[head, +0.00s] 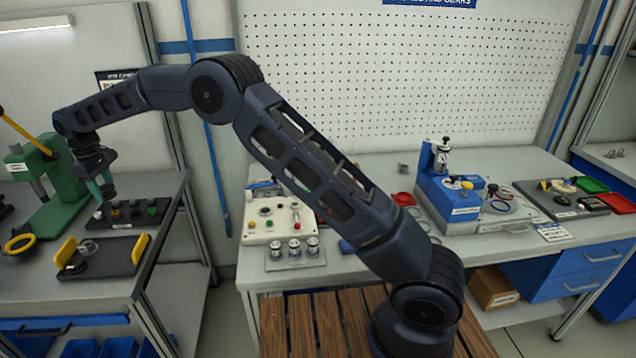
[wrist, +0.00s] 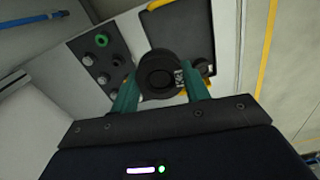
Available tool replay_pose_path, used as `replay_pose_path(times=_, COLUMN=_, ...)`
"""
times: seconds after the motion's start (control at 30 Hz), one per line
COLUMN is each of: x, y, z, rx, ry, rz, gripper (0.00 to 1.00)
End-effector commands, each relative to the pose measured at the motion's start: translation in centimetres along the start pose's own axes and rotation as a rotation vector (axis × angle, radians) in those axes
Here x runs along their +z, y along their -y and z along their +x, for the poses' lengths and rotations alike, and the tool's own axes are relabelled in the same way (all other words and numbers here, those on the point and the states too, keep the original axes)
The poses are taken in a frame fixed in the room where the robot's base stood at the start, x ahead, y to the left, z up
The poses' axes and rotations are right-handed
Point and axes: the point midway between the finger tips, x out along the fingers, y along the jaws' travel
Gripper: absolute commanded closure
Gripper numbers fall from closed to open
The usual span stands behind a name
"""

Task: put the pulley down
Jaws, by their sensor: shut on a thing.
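My gripper (head: 101,191) is over the left bench, just at the left end of a dark board with knobs (head: 128,214). In the wrist view its green fingers (wrist: 159,78) are shut on the pulley (wrist: 157,73), a dark round disc with a raised hub. The pulley is held above the bench, and I cannot tell how high. In the head view I cannot make it out clearly at the fingertips. The knob board (wrist: 97,58) also shows left of the pulley in the wrist view, and a dark tray (wrist: 183,30) lies behind it.
On the left bench (head: 60,300) stand a green press (head: 62,180) and a black tray with yellow end blocks (head: 105,258). A yellow ring (head: 20,243) lies at the left. A second bench (head: 370,252) with a control box and blue machine stands to the right.

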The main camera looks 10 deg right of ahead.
Motion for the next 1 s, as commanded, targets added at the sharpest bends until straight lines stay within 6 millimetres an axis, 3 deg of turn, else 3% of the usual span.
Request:
replay_pose_path(times=0.1, x=3.0, y=-4.7, z=-0.3, rx=0.000, ry=-0.001, rz=0.058, gripper=0.80)
replay_pose_path(times=0.5, x=14.6, y=-18.0, z=-0.9, rx=-0.001, ry=-0.001, rz=0.245, gripper=0.80)
replay_pose_path(times=0.77, x=23.6, y=-25.1, z=-1.2, rx=-0.001, ry=-0.001, rz=0.370, gripper=0.80)
replay_pose_path(times=1.0, x=32.7, y=-30.3, z=-1.4, rx=0.000, ry=-0.001, rz=0.488, gripper=0.80)
